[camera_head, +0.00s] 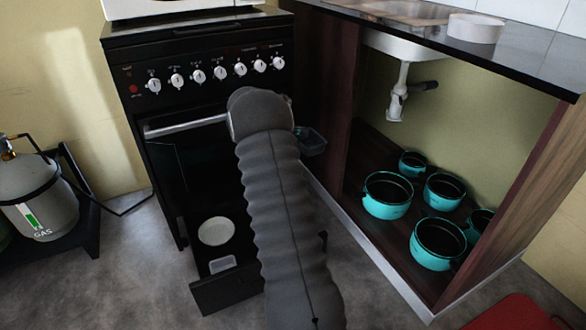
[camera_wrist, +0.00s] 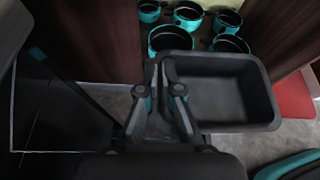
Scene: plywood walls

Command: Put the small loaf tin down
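The small loaf tin (camera_wrist: 222,92) is dark grey, rectangular and empty, and fills the right middle of the wrist view. My gripper (camera_wrist: 161,68) is shut on the tin's left wall, with one finger on each side of it. In the head view a corner of the tin (camera_head: 313,141) shows just right of my arm, in the air between the cooker and the open cupboard. My arm hides the rest of the tin and most of my gripper in that view.
The black cooker (camera_head: 140,60) has its bottom drawer (camera_head: 228,292) pulled out, holding a white round dish (camera_head: 217,231) and a small pale dish (camera_head: 222,264). Several turquoise pots (camera_head: 388,208) stand in the open cupboard. A gas bottle (camera_head: 40,200) stands left. The counter (camera_head: 520,50) has some bare room.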

